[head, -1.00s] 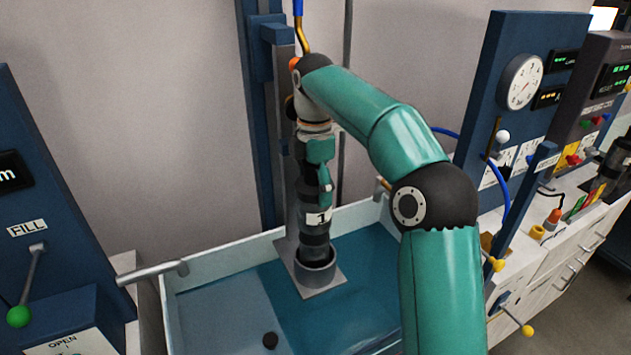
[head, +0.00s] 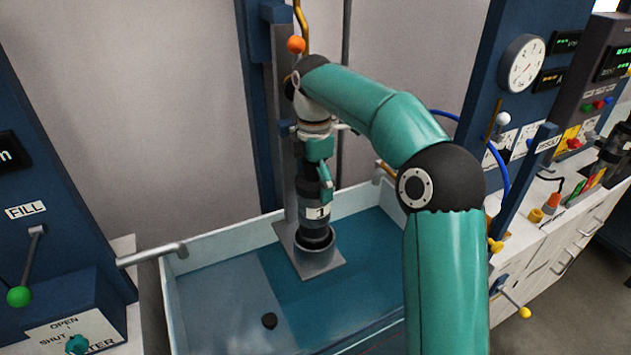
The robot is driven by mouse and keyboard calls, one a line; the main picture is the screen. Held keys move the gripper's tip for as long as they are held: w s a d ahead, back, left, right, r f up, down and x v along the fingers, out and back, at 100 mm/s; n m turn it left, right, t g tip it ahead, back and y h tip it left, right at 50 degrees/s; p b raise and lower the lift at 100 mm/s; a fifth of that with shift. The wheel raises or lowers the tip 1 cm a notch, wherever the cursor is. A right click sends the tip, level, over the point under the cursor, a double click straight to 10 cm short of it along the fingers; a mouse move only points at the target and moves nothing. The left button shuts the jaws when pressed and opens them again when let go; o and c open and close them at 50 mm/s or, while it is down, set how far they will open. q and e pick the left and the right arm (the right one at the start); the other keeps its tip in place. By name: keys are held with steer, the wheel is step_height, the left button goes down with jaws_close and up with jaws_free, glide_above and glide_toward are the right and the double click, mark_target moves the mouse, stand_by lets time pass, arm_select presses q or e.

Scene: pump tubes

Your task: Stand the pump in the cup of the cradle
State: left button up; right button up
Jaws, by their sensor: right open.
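The pump (head: 317,213), a dark upright cylinder with a white label marked 1, stands in the grey cup (head: 315,258) of the cradle (head: 320,271). Its lower end is inside the cup and hidden by the rim. It looks upright. My right gripper (head: 319,176) comes down from above, its green fingers around the upper part of the pump. The jaws are open, and the far finger is partly hidden behind the pump. My left gripper is not in view.
The cradle stands in a water-filled tank (head: 215,234). A tap (head: 152,255) reaches over the left rim. An orange ball (head: 296,44) is above my right wrist. A gauge panel (head: 487,95) stands right.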

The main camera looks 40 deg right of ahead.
step_height(320, 180, up, 11)
steer(key=p, duration=0.3)
steer(key=shift+f+p, duration=0.15)
steer(key=shift+p, duration=0.2)
steer(key=shift+r+p, duration=0.35)
steer(key=shift+r, duration=0.4)
